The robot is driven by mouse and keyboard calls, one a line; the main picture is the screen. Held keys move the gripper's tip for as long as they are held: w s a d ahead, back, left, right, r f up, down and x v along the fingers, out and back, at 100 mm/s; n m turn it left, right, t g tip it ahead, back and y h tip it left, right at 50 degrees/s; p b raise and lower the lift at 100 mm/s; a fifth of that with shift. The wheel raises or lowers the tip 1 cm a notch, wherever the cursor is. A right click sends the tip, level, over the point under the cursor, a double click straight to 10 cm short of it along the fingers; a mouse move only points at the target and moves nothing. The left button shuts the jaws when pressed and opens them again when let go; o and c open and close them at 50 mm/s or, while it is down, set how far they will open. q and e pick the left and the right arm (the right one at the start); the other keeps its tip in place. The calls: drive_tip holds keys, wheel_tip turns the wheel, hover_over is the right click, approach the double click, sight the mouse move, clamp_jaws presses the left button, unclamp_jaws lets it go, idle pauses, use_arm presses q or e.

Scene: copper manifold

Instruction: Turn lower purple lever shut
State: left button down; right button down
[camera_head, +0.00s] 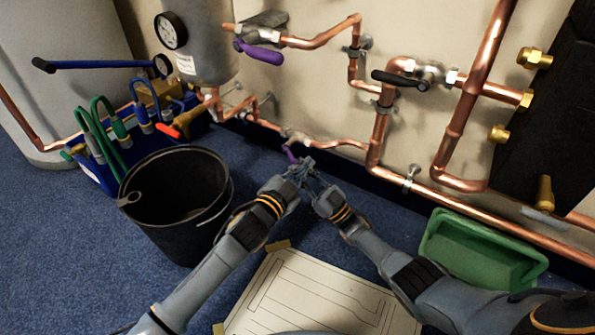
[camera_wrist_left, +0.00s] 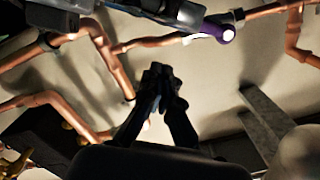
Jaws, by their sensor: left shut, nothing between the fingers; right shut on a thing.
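The lower purple lever (camera_head: 289,153) is on a small valve in the low copper pipe near the wall. My right gripper (camera_head: 311,174) is at this valve, shut on the purple lever, though its fingertips overlap the other gripper in the head view. In the left wrist view, the purple lever (camera_wrist_left: 215,32) shows near the top, beside dark fingers. My left gripper (camera_head: 299,170) is close beside the right one, shut and empty; its closed fingers also show in the left wrist view (camera_wrist_left: 160,82). The exact finger contact is partly hidden.
An upper purple lever (camera_head: 262,53) and a black-handled valve (camera_head: 400,79) are higher on the pipes. A black bucket (camera_head: 178,225) stands left of my left arm. A green tray (camera_head: 480,252) lies right of my right arm. A pale board (camera_head: 305,300) lies on the blue floor between.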

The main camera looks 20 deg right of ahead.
use_arm(q)
drive_tip(key=w+f, duration=0.1)
drive_tip(key=w+a+f, duration=0.1)
drive_tip(key=f, duration=0.1)
idle(0.4)
